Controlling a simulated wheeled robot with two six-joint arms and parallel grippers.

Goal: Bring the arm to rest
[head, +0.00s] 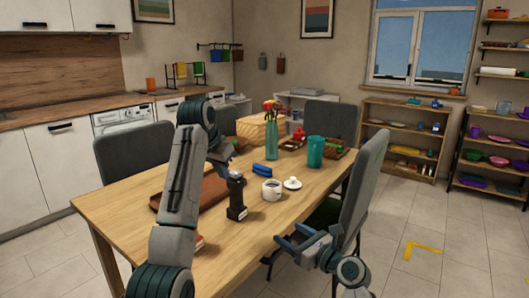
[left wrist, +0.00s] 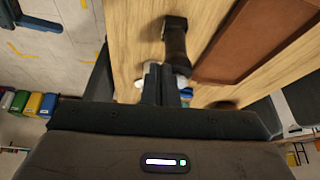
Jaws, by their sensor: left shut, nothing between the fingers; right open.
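My left arm reaches up over the table in the head view. Its gripper (head: 223,157) hangs above the tabletop, partly hidden by the arm. In the left wrist view its two fingers (left wrist: 160,84) are together with nothing between them. A black grinder-like object (head: 236,196) stands on the table below and beside it; it also shows just beyond the fingertips in the left wrist view (left wrist: 175,42). My right gripper (head: 299,238) is open and empty, off the table's right edge near a grey chair.
The wooden table (head: 236,243) holds a brown board (head: 163,201), white mug (head: 272,190), white lid-like item (head: 292,183), blue item (head: 262,168), teal tumbler (head: 316,152) and green vase (head: 271,143). Grey chairs (head: 366,185) surround it. Its front part is mostly clear.

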